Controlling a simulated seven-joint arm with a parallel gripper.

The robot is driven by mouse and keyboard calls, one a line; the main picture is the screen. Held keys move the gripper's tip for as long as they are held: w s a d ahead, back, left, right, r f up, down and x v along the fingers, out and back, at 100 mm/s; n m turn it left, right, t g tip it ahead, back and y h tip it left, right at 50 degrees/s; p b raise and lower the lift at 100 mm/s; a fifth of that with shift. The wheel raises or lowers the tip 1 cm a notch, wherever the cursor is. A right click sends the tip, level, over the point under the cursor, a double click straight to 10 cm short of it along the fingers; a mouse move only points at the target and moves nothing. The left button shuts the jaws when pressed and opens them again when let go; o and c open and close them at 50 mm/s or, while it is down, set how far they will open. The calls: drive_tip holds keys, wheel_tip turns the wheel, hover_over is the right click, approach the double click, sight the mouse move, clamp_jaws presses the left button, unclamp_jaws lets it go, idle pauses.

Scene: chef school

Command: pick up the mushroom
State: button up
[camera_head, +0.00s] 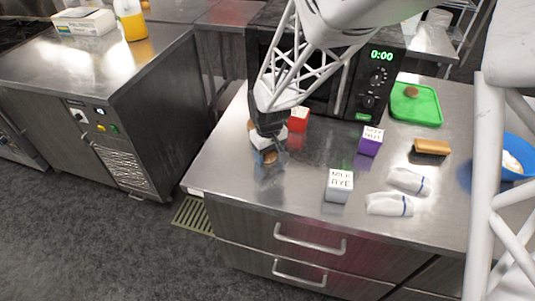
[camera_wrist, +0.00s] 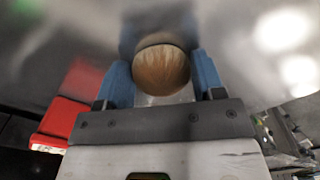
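In the wrist view a round, brown, streaked thing (camera_wrist: 161,70), which looks like the mushroom, sits between the two blue fingers of my gripper (camera_wrist: 163,78). Its sides meet the inner edges of both fingers in the picture. I cannot tell whether they press on it. In the head view my gripper (camera_head: 263,143) is low over the left part of the steel counter, in front of the microwave. The brown thing there is small and mostly hidden by the gripper.
A red box (camera_head: 298,119) is close to the right of my gripper; the microwave (camera_head: 375,75) stands behind. Further right are a purple box (camera_head: 370,141), a grey box (camera_head: 339,185), rolled white cloths (camera_head: 390,204), a sponge-like block (camera_head: 432,147) and a green board (camera_head: 416,107) bearing a small brown thing.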

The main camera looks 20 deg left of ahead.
sight(269, 153)
drive_tip(key=c, duration=0.4)
drive_tip(key=shift+r, duration=0.1)
drive_tip(key=shift+r, duration=0.45)
wheel_tip(269, 153, up, 3)
drive_tip(key=shift+s+d+f, duration=0.1)
drive_tip(key=shift+s+f, duration=0.05)
drive_tip(key=shift+f, duration=0.05)
drive_tip(key=s+d, duration=0.2)
drive_tip(key=s, duration=0.2)
drive_tip(key=s+d+r, duration=0.1)
drive_tip(key=s+d, duration=0.2)
drive_tip(key=s, duration=0.1)
drive_tip(key=s+d, duration=0.3)
drive_tip(key=s, duration=0.2)
drive_tip(key=shift+d+r, duration=0.15)
drive_tip(key=shift+d, duration=0.1)
